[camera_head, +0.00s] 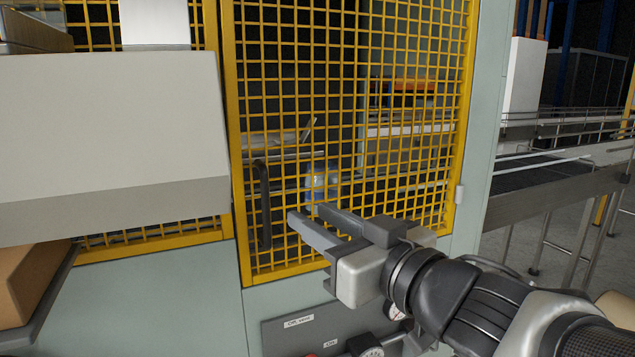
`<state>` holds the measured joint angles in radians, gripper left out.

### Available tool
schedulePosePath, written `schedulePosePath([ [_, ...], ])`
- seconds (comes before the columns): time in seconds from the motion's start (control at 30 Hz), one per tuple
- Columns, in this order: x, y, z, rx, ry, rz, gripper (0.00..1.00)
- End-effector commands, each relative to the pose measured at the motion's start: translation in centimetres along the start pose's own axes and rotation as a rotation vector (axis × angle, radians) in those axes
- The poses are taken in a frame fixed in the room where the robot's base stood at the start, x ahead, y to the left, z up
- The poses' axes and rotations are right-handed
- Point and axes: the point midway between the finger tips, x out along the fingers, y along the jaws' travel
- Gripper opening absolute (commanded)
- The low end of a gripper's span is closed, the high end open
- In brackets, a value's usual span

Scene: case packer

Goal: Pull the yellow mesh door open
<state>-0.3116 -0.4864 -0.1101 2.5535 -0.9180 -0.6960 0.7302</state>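The yellow mesh door (234,130) fills the middle of the view. Its top is cut off by the picture edge. A dark upright bar handle (263,205) is on its left side, and a small pale hinge-like part (459,194) is at its right edge. The door looks closed in its frame. My gripper (306,212) reaches in from the lower right, in front of the door. Its two grey fingers are apart with nothing between them. The fingertips are right of the handle and do not appear to touch it.
A large white box-shaped housing (110,140) juts out at the left, above a cardboard box (32,280). A panel with gauges (300,335) is below the door. A conveyor (560,175) runs at the right. A bluish bottle (321,186) shows behind the mesh.

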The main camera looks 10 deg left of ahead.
Motion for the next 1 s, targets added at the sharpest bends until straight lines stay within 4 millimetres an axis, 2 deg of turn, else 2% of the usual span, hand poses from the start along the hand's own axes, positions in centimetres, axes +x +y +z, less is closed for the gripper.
schedulePosePath([
  [0.27, 3.2, 0.1, -0.2, 0.003, -0.008, 0.002, 0.31],
  [0.6, 10.9, 0.1, 0.1, 0.002, -0.003, 0.0, 0.31],
  [0.8, 14.6, 0.0, 0.1, 0.001, -0.004, 0.001, 0.31],
  [1.0, 16.7, 0.1, 0.0, -0.001, -0.002, 0.002, 0.31],
])
